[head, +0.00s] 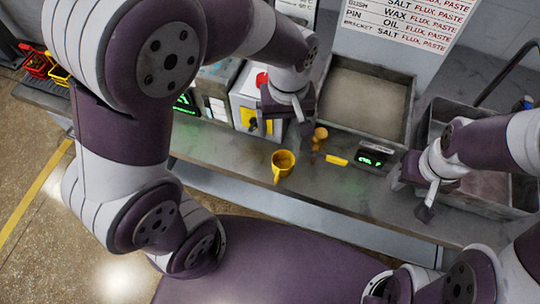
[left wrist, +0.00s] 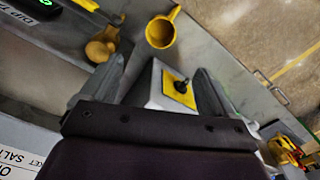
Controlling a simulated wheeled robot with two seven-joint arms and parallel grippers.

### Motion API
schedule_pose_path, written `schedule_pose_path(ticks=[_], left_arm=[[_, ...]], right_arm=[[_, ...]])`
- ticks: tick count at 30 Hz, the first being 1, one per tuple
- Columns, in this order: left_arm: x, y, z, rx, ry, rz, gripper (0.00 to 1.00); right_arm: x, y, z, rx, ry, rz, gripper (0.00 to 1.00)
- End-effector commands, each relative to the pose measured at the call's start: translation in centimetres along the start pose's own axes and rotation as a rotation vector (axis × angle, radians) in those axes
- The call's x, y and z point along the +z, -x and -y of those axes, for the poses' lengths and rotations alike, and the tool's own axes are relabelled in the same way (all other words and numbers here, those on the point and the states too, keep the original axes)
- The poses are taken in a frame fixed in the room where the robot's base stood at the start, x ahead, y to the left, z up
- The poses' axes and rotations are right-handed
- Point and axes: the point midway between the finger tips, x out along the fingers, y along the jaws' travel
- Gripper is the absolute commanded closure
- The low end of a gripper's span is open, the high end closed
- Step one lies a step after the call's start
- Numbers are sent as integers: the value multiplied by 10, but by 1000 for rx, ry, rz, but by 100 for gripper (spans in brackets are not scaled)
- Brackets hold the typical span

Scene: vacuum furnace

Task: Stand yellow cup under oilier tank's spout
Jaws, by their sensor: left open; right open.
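The yellow cup (head: 283,165) stands upright on the bench near its front edge. It also shows at the top of the left wrist view (left wrist: 161,32), beyond my fingertips. The oiler tank (head: 241,98) is a white box with a yellow panel and a red top, left of my left gripper. In the left wrist view its yellow panel with a dark spout (left wrist: 180,88) shows between my fingers. My left gripper (head: 287,122) is open and empty, above the bench behind the cup. My right gripper (head: 428,198) is open and empty at the right, by the grey bin.
A brown knobbed object (head: 319,136), a yellow bar (head: 337,160) and a black display (head: 372,159) lie right of the cup. A sand-coloured tray (head: 365,101) is behind them. Red and yellow bins (head: 38,64) are far left. The bench front beside the cup is clear.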

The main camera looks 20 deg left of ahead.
Motion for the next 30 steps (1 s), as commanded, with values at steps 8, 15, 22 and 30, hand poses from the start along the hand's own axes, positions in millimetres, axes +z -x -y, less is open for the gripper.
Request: schedule_pose_path(ticks=[8,15,22,30], left_arm=[[3,-55,3,-11,39,12,11],[2,-101,2,-7,38,7,11],[3,-136,3,-9,37,9,11],[2,-156,2,-4,37,4,11]], right_arm=[[0,0,0,0,0,0,57],[0,0,0,0,0,0,57],[0,0,0,0,0,0,57],[0,0,0,0,0,0,57]])
